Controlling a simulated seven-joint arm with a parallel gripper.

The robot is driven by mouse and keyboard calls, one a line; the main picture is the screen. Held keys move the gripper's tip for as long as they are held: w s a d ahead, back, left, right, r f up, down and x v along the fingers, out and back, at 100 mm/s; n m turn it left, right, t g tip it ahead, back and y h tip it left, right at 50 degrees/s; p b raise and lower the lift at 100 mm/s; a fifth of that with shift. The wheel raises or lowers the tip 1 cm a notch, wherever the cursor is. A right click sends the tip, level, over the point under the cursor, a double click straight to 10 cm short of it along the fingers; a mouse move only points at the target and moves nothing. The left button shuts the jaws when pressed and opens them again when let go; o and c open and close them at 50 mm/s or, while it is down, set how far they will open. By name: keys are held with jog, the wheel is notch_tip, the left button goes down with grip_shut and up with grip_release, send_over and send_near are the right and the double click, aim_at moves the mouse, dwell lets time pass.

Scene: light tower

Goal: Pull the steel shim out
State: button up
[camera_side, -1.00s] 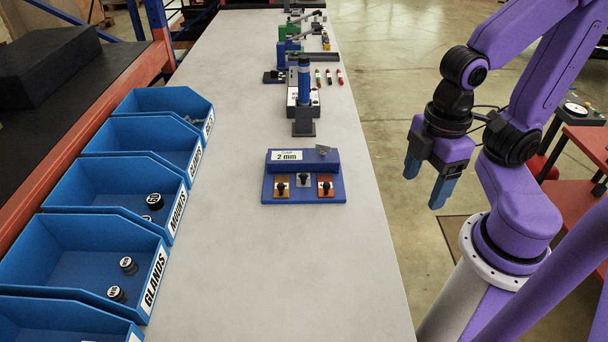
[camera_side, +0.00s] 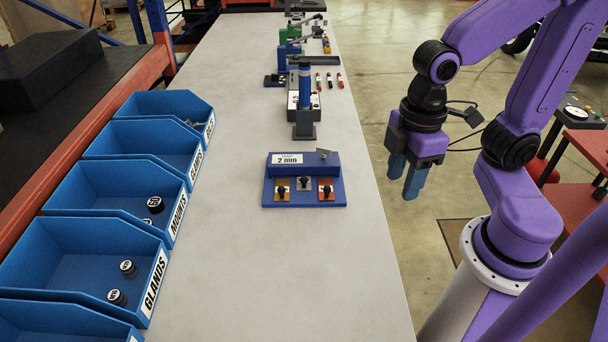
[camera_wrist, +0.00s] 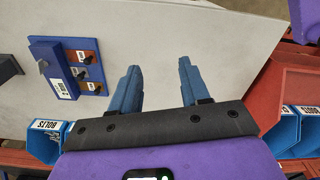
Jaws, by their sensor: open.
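A blue fixture (camera_side: 333,165) with a "2 mm" label stands on the bench. Along its front are three small plates with black knobs: a brown-gold one at left, a grey steel shim (camera_side: 304,185) in the middle and an orange-red one at right. In the wrist view the fixture (camera_wrist: 44,47) is at upper left, with the grey shim (camera_wrist: 81,72) between the other two plates. A small grey piece (camera_side: 323,153) sits on the fixture's top. My gripper (camera_side: 404,184) is open and empty, right of the bench edge and well apart from the fixture; its spread fingers show in the wrist view (camera_wrist: 158,68).
Blue bins (camera_side: 110,245) with a few black parts line the bench's left side. A blue-and-black press-like device (camera_side: 304,95) stands behind the fixture, with small coloured markers (camera_side: 329,80) beside it. The bench (camera_side: 240,270) is clear in front of the fixture.

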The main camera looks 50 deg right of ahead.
jog(key=w+a+m, duration=0.2)
jog(key=w, duration=1.2)
jog(key=m, duration=0.1)
send_near(304, 177)
notch_tip(304, 177, down, 9)
jog(key=shift+a+r, duration=0.15)
jog(key=shift+r, duration=0.05)
jog(key=shift+c, duration=0.3)
